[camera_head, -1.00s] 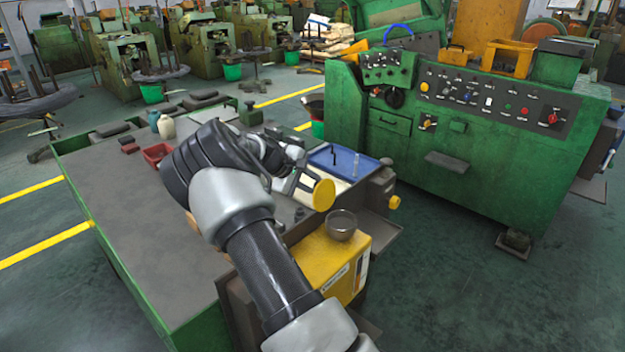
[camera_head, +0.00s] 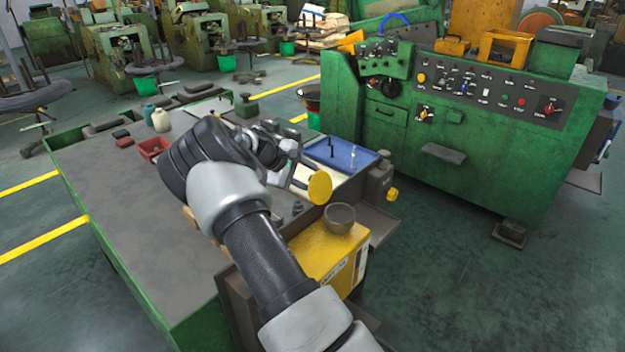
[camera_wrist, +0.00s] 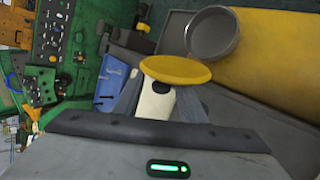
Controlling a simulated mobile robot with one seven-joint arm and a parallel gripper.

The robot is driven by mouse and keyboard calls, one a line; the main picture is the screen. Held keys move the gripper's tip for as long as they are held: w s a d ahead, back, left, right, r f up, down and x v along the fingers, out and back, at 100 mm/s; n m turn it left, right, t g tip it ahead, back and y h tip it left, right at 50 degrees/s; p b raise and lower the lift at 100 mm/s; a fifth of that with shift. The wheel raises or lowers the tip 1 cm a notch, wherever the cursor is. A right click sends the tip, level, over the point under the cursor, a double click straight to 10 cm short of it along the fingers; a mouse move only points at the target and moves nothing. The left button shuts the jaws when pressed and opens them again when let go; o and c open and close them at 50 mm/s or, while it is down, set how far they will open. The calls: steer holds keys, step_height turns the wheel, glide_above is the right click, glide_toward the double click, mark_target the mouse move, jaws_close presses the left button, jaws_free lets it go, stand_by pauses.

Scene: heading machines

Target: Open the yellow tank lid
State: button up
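The yellow tank (camera_head: 325,257) stands at the near right end of the bench. The round grey neck (camera_head: 340,219) on its top is uncovered. The round yellow lid (camera_head: 320,188) is off the neck, up and to its left in the head view. My gripper (camera_head: 305,184) has the lid at its fingertips and appears shut on it; the exact contact is hidden. In the wrist view the lid (camera_wrist: 176,70) sits tilted across the ends of the fingers (camera_wrist: 160,97), beside the grey neck (camera_wrist: 212,34).
A green bench (camera_head: 110,210) with a bare grey top lies left of my arm. A blue tray (camera_head: 342,156) with small upright items is behind the lid. A red bin (camera_head: 152,148) stands at the back. A green machine (camera_head: 470,165) stands to the right, past open floor.

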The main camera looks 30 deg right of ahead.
steer(key=b+v, duration=0.1)
steer(key=v, duration=1.6)
steer(key=shift+a+b, duration=0.2)
steer(key=shift+b, duration=0.15)
steer(key=shift+r, duration=0.1)
